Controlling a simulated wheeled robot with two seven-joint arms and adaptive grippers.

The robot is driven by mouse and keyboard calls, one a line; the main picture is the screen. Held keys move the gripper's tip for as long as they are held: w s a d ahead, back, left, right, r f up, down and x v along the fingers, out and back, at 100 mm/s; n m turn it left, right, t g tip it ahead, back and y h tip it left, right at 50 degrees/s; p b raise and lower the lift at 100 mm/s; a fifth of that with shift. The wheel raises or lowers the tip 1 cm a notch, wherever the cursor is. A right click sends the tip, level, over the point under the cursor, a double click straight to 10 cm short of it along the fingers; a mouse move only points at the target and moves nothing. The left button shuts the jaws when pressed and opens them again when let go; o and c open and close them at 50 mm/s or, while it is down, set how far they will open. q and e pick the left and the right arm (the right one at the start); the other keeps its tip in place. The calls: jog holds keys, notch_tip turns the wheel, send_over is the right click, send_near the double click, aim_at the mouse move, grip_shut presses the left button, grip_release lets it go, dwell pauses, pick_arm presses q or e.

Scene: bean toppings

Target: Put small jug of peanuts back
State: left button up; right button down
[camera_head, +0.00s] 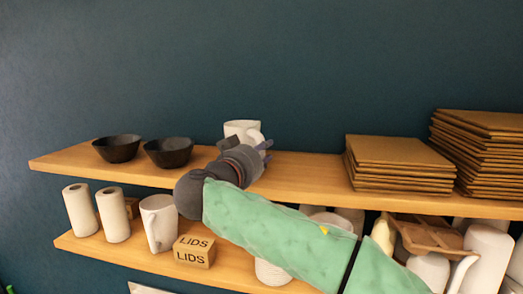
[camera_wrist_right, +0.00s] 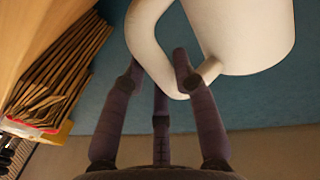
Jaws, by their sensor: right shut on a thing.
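The small white jug (camera_head: 240,127) is at the upper shelf, to the right of the two dark bowls. My right gripper (camera_head: 262,148) is at its front right side, with my arm reaching up from the lower right. In the right wrist view, the white jug (camera_wrist_right: 245,30) fills the upper right, and my right gripper (camera_wrist_right: 160,72) is shut on its looped handle. The jug's base is hidden behind my wrist in the head view, so I cannot tell whether it touches the shelf. The peanuts inside are not visible. My left gripper is not in view.
The upper shelf (camera_head: 300,167) holds two dark bowls (camera_head: 168,152) at left and stacks of brown flat boxes (camera_head: 400,165) at right. The lower shelf (camera_head: 110,249) holds paper rolls (camera_head: 80,210), a white pitcher (camera_head: 158,222) and a LIDS box (camera_head: 194,251). Bare shelf shows left of the cardboard.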

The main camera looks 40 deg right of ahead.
jog(key=shift+f, duration=0.1)
jog(key=shift+f+b, duration=0.15)
jog(key=shift+b, duration=0.2)
jog(key=c, duration=1)
grip_release()
jog(key=shift+r+p, duration=0.35)
jog(key=shift+p, duration=0.15)
jog(key=b+v, duration=0.4)
jog(key=v, duration=0.8)
jog(key=shift+a+f+b, duration=0.1)
jog(key=shift+f+b, duration=0.05)
jog(key=shift+b, duration=0.25)
